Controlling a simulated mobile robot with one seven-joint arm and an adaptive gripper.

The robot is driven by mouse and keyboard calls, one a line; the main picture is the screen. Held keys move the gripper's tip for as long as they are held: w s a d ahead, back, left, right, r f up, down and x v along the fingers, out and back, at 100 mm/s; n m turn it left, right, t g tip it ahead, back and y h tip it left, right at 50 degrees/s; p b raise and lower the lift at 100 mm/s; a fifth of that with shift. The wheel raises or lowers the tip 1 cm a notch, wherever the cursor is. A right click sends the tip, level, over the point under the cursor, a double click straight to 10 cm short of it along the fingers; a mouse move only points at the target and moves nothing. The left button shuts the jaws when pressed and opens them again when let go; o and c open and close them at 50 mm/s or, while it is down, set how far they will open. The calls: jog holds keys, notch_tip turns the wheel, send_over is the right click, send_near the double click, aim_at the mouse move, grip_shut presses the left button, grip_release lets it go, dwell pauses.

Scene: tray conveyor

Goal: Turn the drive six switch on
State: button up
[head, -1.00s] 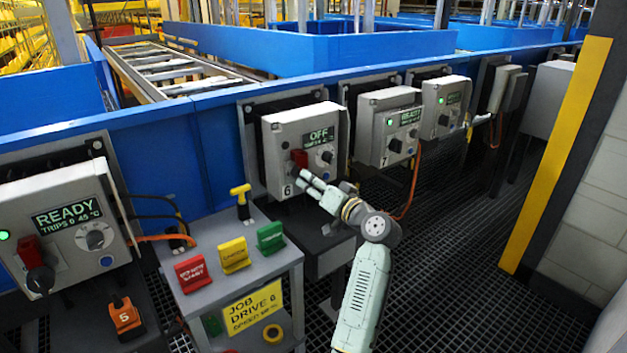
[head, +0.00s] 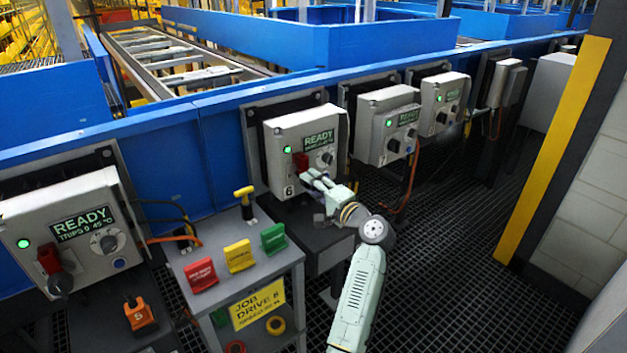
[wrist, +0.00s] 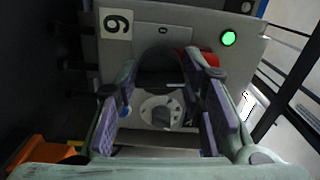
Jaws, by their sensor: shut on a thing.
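The drive six box (head: 278,170) is a grey panel marked 6, and its display reads READY. Its lamp (head: 287,150) is lit green; it also shows in the wrist view (wrist: 228,38). The drive six switch (head: 300,161) has a red part and sits at the panel's left, beside a round dial (head: 326,158). In the wrist view its dark handle (wrist: 160,62) lies between the fingertips, with red showing behind the right finger. My gripper (head: 312,178) is at the panel front, shut on the switch handle. The fingers partly hide the switch.
The drive five box (head: 20,215) at left and the drive seven box (head: 375,130) at right also read READY with green lamps. A small cart (head: 245,290) with red, yellow and green tags stands left of my arm. The grating floor at right is clear.

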jog(key=shift+m+p, duration=0.3)
jog(key=shift+m, duration=0.3)
jog(key=o, duration=1.1)
jog(key=shift+o, duration=0.2)
jog(key=v, duration=1.2)
